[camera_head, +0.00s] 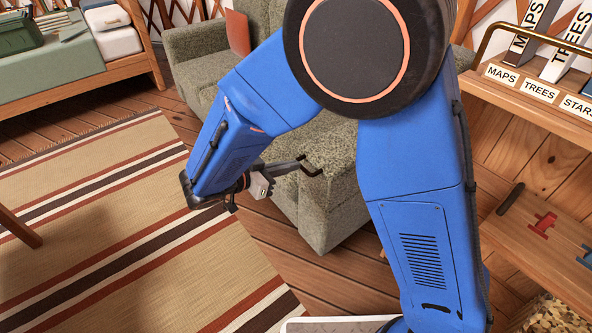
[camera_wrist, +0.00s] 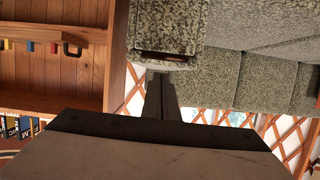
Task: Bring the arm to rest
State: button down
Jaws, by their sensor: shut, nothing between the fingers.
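My blue arm (camera_head: 412,170) is bent at its large round joint, and its far link hangs down to the left. My gripper (camera_head: 311,167) sticks out to the right from the end of that link, in front of the grey-green sofa (camera_head: 335,200) in the head view. It is shut and empty. In the wrist view the dark fingers of my gripper (camera_wrist: 162,62) reach up the middle of the picture, with the sofa (camera_wrist: 170,25) behind their tips. I cannot tell how far the tips are from the sofa.
A striped rug (camera_head: 110,230) lies on the wooden floor at left. A bed (camera_head: 80,70) stands at the back left. A wooden shelf (camera_head: 540,100) with labels "MAPS", "TREES" and "STARS" stands close on the right, above a board with coloured inlays (camera_head: 545,222). Open floor lies left of the arm.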

jog(key=s+a+f, duration=0.4)
jog(key=a, duration=0.2)
jog(key=s+d+r+n+g+y, duration=0.15)
jog(key=d+r+g, duration=0.25)
jog(key=d, duration=0.8)
jog(key=s+d+r+n+g+y, duration=0.1)
jog(key=d+r+n+g+y, duration=0.3)
jog(key=d, duration=0.8)
jog(key=s+d+r+n+t+y, duration=0.2)
jog(key=s+d+r, duration=0.1)
jog(key=s+d, duration=0.3)
jog(key=s+d+r+n+t+y, duration=0.2)
jog(key=s+d+r+n+y, duration=0.1)
jog(key=s+d, duration=0.3)
jog(key=shift+s+d+r+y, duration=0.35)
jog(key=shift+s+d, duration=0.05)
jog(key=shift+s, duration=0.8)
